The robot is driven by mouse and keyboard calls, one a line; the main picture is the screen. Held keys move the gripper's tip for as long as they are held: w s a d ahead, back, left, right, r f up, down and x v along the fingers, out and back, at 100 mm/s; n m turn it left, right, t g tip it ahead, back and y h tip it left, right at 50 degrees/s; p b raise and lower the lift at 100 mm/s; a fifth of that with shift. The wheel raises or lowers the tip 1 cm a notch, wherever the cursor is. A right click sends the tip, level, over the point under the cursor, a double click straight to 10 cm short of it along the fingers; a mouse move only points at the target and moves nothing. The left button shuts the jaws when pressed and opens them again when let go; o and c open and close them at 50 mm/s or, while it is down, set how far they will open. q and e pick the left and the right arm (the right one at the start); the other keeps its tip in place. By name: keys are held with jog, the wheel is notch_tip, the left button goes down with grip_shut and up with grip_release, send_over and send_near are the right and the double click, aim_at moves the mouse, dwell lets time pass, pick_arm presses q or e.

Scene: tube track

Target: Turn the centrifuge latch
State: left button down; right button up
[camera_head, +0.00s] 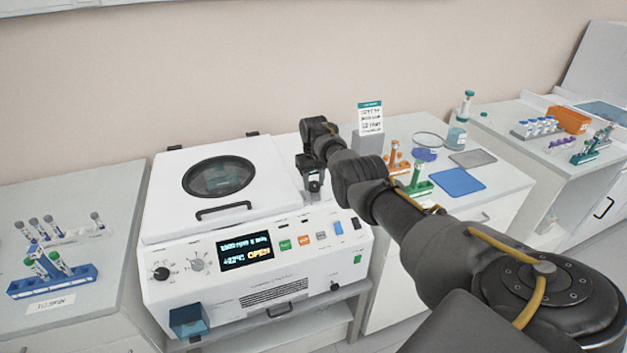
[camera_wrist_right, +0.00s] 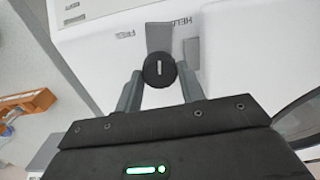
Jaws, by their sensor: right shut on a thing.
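The white centrifuge (camera_head: 270,260) stands on the bench, its lid (camera_head: 165,195) with a round dark window lying down and its display reading "OPEN". In the right wrist view the latch is a dark round knob (camera_wrist_right: 158,69) with a white line, beside a grey plate and partly readable lettering. My right gripper (camera_head: 312,188) is over the machine's top, to the right of the lid. In the wrist view my right gripper's fingers (camera_wrist_right: 160,84) are shut on the knob, one on each side. In the head view the gripper hides the latch. My left gripper is not in view.
A blue tube rack (camera_head: 55,282) stands on the left bench. On the right bench are a green tube rack (camera_head: 418,188), a blue mat (camera_head: 458,182) and a bottle (camera_head: 458,135). My right arm crosses above the right bench. An orange rack (camera_head: 568,119) is farther right.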

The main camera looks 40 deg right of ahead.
aim_at(314, 183)
jog(key=m, duration=0.3)
jog(key=shift+m, duration=0.3)
jog(key=m, duration=0.3)
jog(key=shift+m, duration=0.3)
jog(key=m, duration=0.3)
jog(key=shift+s+m+b, duration=0.1)
jog(key=shift+m+b, duration=1.1)
jog(key=shift+m, duration=1.5)
jog(key=shift+d, duration=0.1)
jog(key=o, duration=1)
jog(key=shift+r, duration=0.55)
notch_tip(314, 183, up, 10)
jog(key=shift+f, duration=0.1)
